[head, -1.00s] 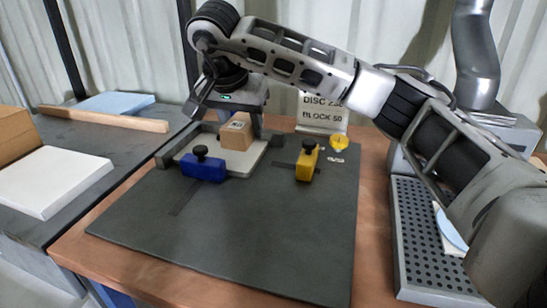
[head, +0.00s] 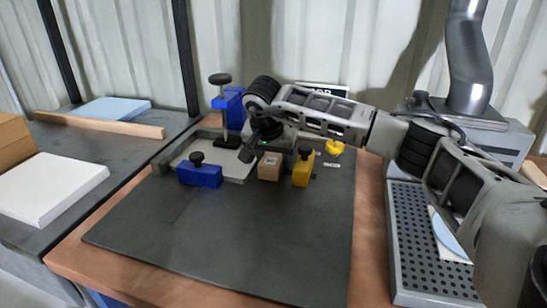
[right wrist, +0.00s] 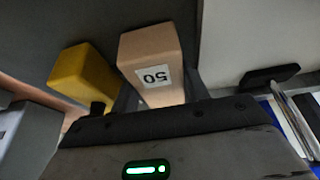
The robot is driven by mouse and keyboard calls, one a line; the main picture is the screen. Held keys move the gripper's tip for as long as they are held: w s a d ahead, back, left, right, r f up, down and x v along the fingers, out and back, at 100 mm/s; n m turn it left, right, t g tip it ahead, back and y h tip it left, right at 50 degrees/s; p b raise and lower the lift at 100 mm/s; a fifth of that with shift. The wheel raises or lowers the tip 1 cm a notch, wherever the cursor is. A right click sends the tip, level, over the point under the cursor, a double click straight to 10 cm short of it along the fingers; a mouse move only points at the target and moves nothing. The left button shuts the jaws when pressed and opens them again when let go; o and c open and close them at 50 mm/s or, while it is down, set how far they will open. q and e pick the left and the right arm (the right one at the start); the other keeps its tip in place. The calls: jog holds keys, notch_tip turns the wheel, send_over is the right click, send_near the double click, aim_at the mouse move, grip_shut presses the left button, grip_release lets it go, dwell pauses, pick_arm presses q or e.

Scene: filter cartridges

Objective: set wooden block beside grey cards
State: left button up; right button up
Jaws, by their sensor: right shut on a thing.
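The wooden block (head: 268,172) has a white label; in the right wrist view the block (right wrist: 152,52) shows the number 50. My right gripper (head: 275,152) is shut on it, low over the dark mat, just left of the yellow stop (head: 303,169). I cannot tell whether the block touches the mat. A pale grey flat piece (head: 188,157) lies in a grey frame to the block's left; I cannot tell whether it is the grey cards. It also seems to show in the right wrist view (right wrist: 245,40). My left gripper is out of view.
A blue stop (head: 200,177) with a black knob stands at the frame's front, and a blue clamp (head: 233,103) behind it. A yellow disc (head: 334,148) lies to the right. The front of the dark mat (head: 230,240) is clear. A perforated tray (head: 415,240) is at right.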

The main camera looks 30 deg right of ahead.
jog(key=o, duration=0.7)
jog(key=shift+f, duration=0.1)
jog(key=shift+o, duration=0.2)
jog(key=v, duration=1.2)
jog(key=shift+s, duration=0.1)
